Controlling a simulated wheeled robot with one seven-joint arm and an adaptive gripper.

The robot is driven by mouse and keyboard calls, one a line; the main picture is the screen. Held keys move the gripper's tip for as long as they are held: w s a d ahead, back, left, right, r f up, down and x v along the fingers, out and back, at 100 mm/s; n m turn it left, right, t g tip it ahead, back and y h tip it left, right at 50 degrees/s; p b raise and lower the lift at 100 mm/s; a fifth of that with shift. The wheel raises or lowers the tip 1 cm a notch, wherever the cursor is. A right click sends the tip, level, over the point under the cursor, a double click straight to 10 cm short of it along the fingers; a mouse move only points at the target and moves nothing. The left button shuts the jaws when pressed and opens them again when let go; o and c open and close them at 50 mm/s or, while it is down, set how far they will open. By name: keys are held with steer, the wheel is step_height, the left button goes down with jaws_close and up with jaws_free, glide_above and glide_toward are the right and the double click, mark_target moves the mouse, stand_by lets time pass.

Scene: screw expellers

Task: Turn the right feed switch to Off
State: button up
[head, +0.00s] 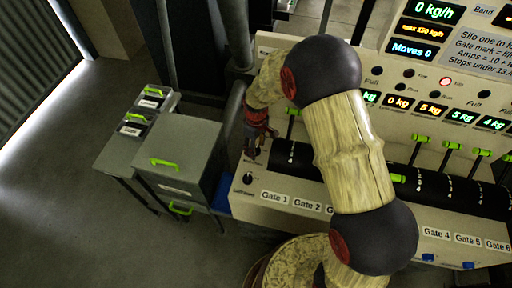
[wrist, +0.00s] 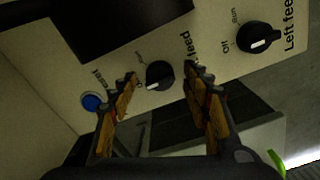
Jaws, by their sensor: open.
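The right feed switch (wrist: 160,74) is a round black knob on the cream panel in the wrist view. Part of its label is hidden, with "feed" readable. A small pale mark shows at its lower left; its exact setting is hard to tell. My gripper (wrist: 162,80) is open, with one finger on each side of this knob; whether they touch it I cannot tell. In the head view my gripper (head: 259,134) is at the left end of the panel and largely hides that knob.
The left feed switch (wrist: 258,38) is close by on the right, its white mark pointing towards Off. A blue button (wrist: 91,102) lies left of the fingers. In the head view, a grey cabinet (head: 178,155) stands left of the panel, and gate levers (head: 421,138) stand right.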

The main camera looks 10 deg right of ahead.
mark_target(256, 148)
step_height(256, 148, up, 12)
steer(key=shift+f, duration=0.25)
stand_by(0.6)
steer(key=s+d+r+m+t+b, duration=0.2)
steer(key=s+r, duration=0.3)
steer(key=s, duration=0.3)
steer(key=s+d+r+m+t+b, duration=0.1)
steer(key=s+d+r+m+b, duration=0.2)
steer(key=s, duration=0.6)
steer(key=s+d+r+m+t+b, duration=0.2)
steer(key=s+d+r+m, duration=0.2)
steer(key=s+d+r, duration=0.2)
step_height(256, 148, up, 2)
steer(key=shift+s+t+b, duration=0.3)
steer(key=shift+s+b, duration=0.1)
steer(key=shift+s, duration=0.8)
steer(key=shift+d, duration=0.1)
steer(key=shift+c, duration=1.3)
